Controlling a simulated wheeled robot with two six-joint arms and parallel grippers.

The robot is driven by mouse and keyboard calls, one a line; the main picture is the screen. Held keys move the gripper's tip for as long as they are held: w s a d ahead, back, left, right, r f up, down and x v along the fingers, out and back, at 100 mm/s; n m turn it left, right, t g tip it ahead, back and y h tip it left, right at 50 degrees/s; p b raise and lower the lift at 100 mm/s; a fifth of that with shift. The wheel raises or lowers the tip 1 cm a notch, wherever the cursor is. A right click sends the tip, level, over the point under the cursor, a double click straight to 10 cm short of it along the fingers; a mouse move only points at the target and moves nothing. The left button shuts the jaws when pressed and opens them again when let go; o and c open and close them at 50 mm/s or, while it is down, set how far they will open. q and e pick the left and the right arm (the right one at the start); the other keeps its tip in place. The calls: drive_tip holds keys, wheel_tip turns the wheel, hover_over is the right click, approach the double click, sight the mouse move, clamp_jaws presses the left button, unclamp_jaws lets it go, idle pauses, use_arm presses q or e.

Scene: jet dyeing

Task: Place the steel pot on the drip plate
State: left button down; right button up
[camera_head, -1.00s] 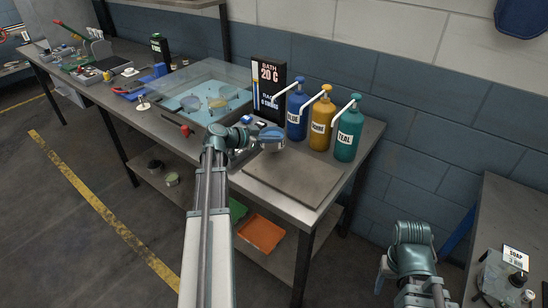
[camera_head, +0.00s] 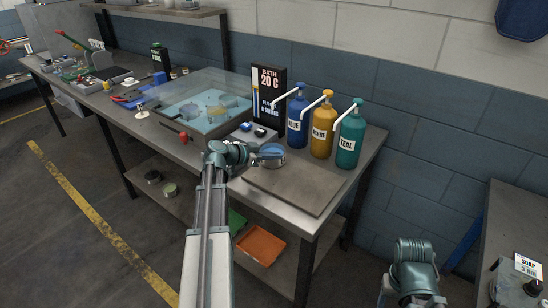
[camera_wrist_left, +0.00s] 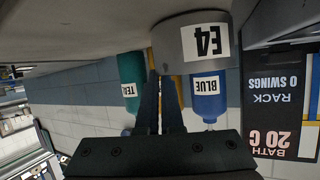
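The steel pot (camera_head: 272,160) is a short grey cylinder with blue showing at its top. In the left wrist view, which is upside down, the pot (camera_wrist_left: 170,42) carries an "E4" label. My left gripper (camera_head: 250,154) is at its left side. Its two dark fingers (camera_wrist_left: 162,75) are close together at the pot's rim, and the gripper appears shut on it. The flat grey plate in front of the bottles, which looks like the drip plate (camera_head: 298,188), is bare. The pot is over its back left corner; I cannot tell whether they touch.
Blue (camera_head: 297,122), yellow (camera_head: 322,130) and teal (camera_head: 350,138) pump bottles stand behind the plate. A bath display (camera_head: 268,95) and a clear-covered bath (camera_head: 185,118) are to the left. Another table with a soap card (camera_head: 527,265) is at right.

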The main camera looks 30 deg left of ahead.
use_arm(q)
drive_tip(key=c, duration=1.1)
unclamp_jaws()
drive_tip(key=shift+s+r, duration=0.15)
drive_tip(key=shift+r, duration=0.05)
drive_tip(key=p+v, duration=0.4)
drive_tip(key=v, duration=0.7)
drive_tip(key=shift+s+a+p, duration=0.25)
drive_tip(key=shift+s+p, duration=0.05)
drive_tip(key=shift+p, duration=0.1)
